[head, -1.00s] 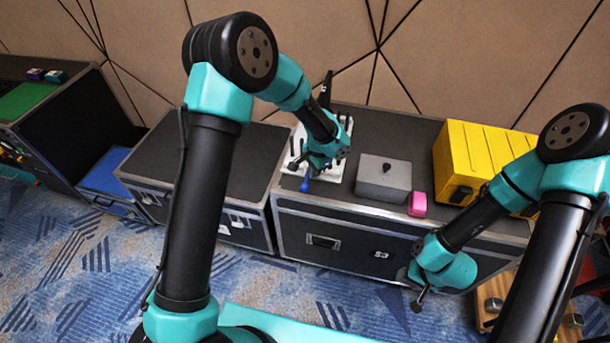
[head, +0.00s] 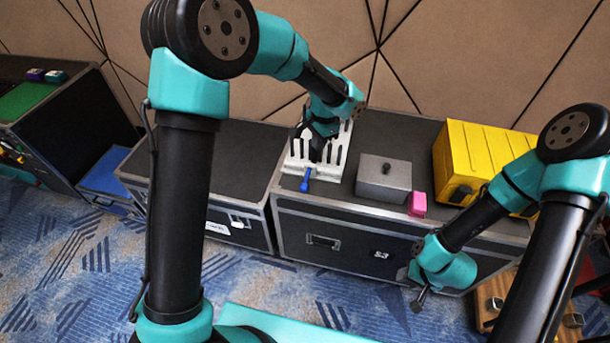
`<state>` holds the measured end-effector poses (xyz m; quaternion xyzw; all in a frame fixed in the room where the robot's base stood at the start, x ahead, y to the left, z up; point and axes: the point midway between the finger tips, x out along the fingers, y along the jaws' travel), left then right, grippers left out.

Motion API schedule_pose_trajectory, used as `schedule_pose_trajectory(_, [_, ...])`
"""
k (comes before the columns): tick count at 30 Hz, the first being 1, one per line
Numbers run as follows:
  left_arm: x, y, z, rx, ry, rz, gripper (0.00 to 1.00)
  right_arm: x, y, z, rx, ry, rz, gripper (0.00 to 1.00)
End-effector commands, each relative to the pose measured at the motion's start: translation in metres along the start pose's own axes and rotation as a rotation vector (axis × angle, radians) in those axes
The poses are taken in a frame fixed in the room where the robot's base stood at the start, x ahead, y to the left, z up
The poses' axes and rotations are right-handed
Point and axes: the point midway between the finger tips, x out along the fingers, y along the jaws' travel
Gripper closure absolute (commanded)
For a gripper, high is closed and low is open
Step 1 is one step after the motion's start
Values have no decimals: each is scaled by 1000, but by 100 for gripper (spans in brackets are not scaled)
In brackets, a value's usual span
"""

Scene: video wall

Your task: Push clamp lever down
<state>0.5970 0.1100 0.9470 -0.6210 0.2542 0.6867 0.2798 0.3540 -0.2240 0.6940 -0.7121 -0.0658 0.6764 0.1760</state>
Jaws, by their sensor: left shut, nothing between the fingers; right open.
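A white slotted fixture plate (head: 330,172) lies on top of the dark flight case marked S3. A blue-handled lever (head: 306,180) shows at the plate's front left, its blue end pointing toward me. My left gripper (head: 316,154) points down over the plate, just behind the blue handle; it is shut and empty. I cannot tell whether its tips touch the clamp, since the wrist hides the part behind. My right gripper (head: 419,301) hangs in front of the case, far from the plate, and holds nothing.
A grey box with a black knob (head: 383,178) and a pink block (head: 417,203) stand right of the plate. A yellow case (head: 484,160) stands further right. Another dark case (head: 203,165) adjoins on the left. The case top around the grey box's front is narrow.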

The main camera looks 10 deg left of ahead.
Motion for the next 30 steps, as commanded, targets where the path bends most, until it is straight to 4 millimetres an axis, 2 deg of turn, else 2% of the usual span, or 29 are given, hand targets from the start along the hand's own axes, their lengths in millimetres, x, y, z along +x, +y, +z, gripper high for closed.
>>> schedule_pose_trajectory(1, [-11, 0, -1, 1, 3, -3, 100, 0, 0, 0, 0, 0, 0, 57])
schedule_pose_trajectory(6, [-38, 0, -1, 0, 2, -2, 100, 0, 0, 0, 0, 0, 0, 57])
schedule_pose_trajectory(11, [-50, 0, 0, 1, 0, -1, 100, 0, 0, 0, 0, 0, 0, 57])
schedule_pose_trajectory(26, [-52, 0, 0, 1, 0, 0, 100, 0, 0, 0, 0, 0, 0, 57])
schedule_pose_trajectory(30, [-44, -1, 0, -4, 8, 2, 100, 0, 0, 0, 0, 0, 0, 57])
